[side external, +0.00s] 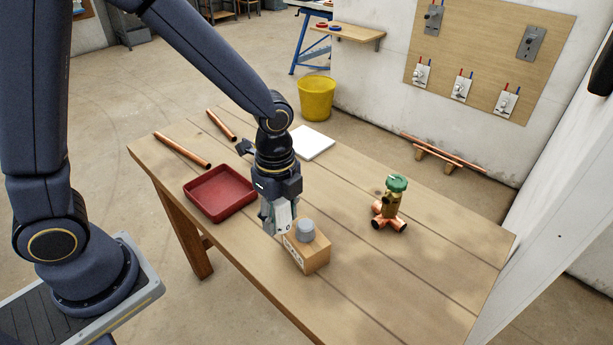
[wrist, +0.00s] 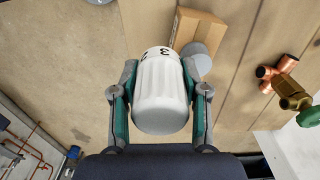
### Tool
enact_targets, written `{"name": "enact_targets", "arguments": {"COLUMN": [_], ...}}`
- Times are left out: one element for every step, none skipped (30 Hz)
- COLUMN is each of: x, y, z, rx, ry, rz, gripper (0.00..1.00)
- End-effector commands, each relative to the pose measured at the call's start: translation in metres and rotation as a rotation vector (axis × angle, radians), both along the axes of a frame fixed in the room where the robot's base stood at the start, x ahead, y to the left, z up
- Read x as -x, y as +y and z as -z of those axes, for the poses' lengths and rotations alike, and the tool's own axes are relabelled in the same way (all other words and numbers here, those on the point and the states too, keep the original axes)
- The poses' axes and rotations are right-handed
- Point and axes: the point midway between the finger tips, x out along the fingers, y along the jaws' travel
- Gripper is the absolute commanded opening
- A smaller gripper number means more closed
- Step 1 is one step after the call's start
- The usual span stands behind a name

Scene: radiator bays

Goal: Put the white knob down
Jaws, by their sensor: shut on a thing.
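The white knob (wrist: 160,95) is ribbed, with dark figures near its far end. My gripper (wrist: 160,76) is shut on it, one finger on each side. In the side view my gripper (side external: 277,222) points down just left of a wooden block (side external: 313,256) with a grey cap (side external: 306,229) on top. The knob is mostly hidden there by the fingers. I cannot tell whether it touches the table. The block (wrist: 183,28) and grey cap (wrist: 198,60) also show just beyond the knob in the wrist view.
A red tray (side external: 221,208) lies left of my gripper. A brass valve with a green handwheel (side external: 397,183) and copper fittings stands to the right. A white sheet (side external: 312,143) and copper pipes (side external: 182,150) lie farther back. The table front right is clear.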

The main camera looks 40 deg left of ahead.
Motion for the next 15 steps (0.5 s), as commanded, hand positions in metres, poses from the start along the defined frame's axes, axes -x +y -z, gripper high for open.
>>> {"name": "enact_targets", "arguments": {"x": [-0.004,-0.005,-0.007,-0.007,-0.007,-0.008,-0.008,-0.008,-0.009,-0.011,-0.013,-0.018,-0.023,-0.028,-0.038], "y": [0.024,0.036,0.051,0.061,0.069,0.079,0.085,0.09,0.095,0.098,0.1,0.101,0.102,0.102,0.102], "z": [-0.001,-0.001,-0.002,-0.002,-0.003,-0.003,-0.004,-0.004,-0.004,-0.004,-0.003,-0.001,0.001,0.004,0.009], "rx": [-0.001,-0.002,-0.001,-0.002,-0.002,-0.002,-0.004,-0.004,-0.004,-0.004,-0.003,-0.003,-0.003,-0.004,-0.004], "ry": [-0.001,-0.002,-0.003,-0.003,-0.004,-0.004,-0.005,-0.006,-0.007,-0.008,-0.008,-0.008,-0.007,-0.007,-0.006], "rz": [-0.111,-0.168,-0.23,-0.267,-0.297,-0.328,-0.347,-0.363,-0.377,-0.386,-0.391,-0.396,-0.397,-0.397,-0.397], "gripper": [0.07,0.07,0.07,0.07,0.07,0.07,0.07,0.07,0.07,0.07,0.07,0.07,0.07,0.07,0.07]}}
